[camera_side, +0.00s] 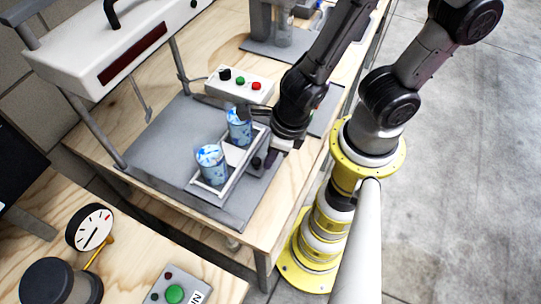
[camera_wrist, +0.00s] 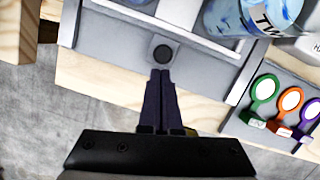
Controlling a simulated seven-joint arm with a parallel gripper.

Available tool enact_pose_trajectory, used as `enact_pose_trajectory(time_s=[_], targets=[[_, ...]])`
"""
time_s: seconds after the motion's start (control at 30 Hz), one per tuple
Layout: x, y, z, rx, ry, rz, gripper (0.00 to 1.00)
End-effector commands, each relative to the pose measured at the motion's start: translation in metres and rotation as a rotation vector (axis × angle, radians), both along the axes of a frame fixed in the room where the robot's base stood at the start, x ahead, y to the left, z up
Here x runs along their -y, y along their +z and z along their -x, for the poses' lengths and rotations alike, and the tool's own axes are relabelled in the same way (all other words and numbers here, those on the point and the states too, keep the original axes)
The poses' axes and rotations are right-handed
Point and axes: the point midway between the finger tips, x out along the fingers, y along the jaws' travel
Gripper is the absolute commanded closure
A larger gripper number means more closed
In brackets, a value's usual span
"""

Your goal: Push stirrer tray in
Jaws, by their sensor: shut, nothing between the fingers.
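The stirrer tray (camera_side: 226,187) is a light, shallow frame on the grey base plate (camera_side: 160,155) in the side view. It holds two clear jars with blue contents, the nearer one (camera_side: 211,164) and the farther one (camera_side: 239,127). In the wrist view the tray rim (camera_wrist: 140,18) runs across the top, with a jar (camera_wrist: 240,16) at upper right. A dark round knob (camera_wrist: 162,53) is on its grey front. My gripper (camera_wrist: 160,74) is shut and empty, its tips just short of the knob; contact is unclear.
The white stirrer housing (camera_side: 115,40) stands on legs over the base plate, with thin paddles hanging down. A button box (camera_side: 240,84) sits behind the tray. Coloured ring tags (camera_wrist: 290,99) lie right of my fingers. A gauge (camera_side: 90,229) is at lower left.

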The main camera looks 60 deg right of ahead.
Motion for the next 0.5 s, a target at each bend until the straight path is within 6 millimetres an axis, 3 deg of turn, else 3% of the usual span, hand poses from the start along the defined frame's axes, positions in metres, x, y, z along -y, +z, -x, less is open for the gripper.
enact_pose_trajectory(time_s=[0.23,0.5], targets=[[0.0,0.0,-0.004,-0.002,-0.002,0.001,1.0],[-0.001,0.001,-0.036,-0.003,-0.005,0.001,1.0]])
